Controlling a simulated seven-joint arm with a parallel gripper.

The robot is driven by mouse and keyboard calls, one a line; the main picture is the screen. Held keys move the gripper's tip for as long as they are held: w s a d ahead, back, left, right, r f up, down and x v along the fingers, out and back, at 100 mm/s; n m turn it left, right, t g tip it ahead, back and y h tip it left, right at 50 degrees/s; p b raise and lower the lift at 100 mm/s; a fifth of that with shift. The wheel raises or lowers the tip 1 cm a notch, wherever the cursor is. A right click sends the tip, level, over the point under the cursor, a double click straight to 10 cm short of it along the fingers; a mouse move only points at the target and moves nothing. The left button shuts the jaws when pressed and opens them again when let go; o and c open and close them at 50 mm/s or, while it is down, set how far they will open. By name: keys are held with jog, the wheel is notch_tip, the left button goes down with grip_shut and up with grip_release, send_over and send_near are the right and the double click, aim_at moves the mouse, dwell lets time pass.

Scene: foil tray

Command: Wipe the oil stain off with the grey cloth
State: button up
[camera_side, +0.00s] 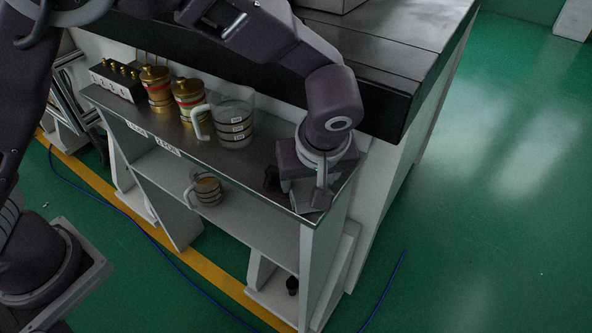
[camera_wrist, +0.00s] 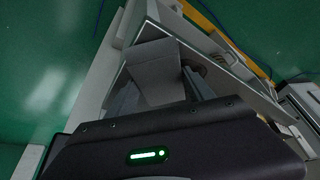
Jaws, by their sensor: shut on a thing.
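My gripper (camera_side: 300,188) points down at the right end of the grey metal shelf top. It is shut on the grey cloth (camera_side: 314,202), which shows as a flat grey piece below the fingers, near the shelf's front corner. In the wrist view the cloth (camera_wrist: 153,62) is a folded grey sheet between the fingers, over the shelf end. I cannot tell whether the cloth touches the surface.
On the shelf top (camera_side: 262,158) stand a large clear measuring jug (camera_side: 235,122), two brass-coloured tins (camera_side: 188,100) (camera_side: 157,88) and a black box with knobs (camera_side: 118,80). A smaller jug (camera_side: 206,188) sits on the shelf below. A dark bench (camera_side: 385,100) rises behind my gripper.

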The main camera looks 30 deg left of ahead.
jog(key=shift+d, duration=1.25)
jog(key=shift+a, duration=5.75)
jog(key=shift+a+r, duration=0.15)
jog(key=shift+a, duration=0.05)
notch_tip(320, 180, up, 8)
jog(key=d+r+n+g+y, duration=0.1)
jog(key=d+n+g, duration=0.2)
jog(key=d+n, duration=0.5)
jog(key=shift+n, duration=0.5)
jog(key=shift+d+x, duration=0.1)
jog(key=shift+x, duration=1.25)
jog(key=shift+d+x, duration=0.15)
jog(key=shift+x, duration=1.25)
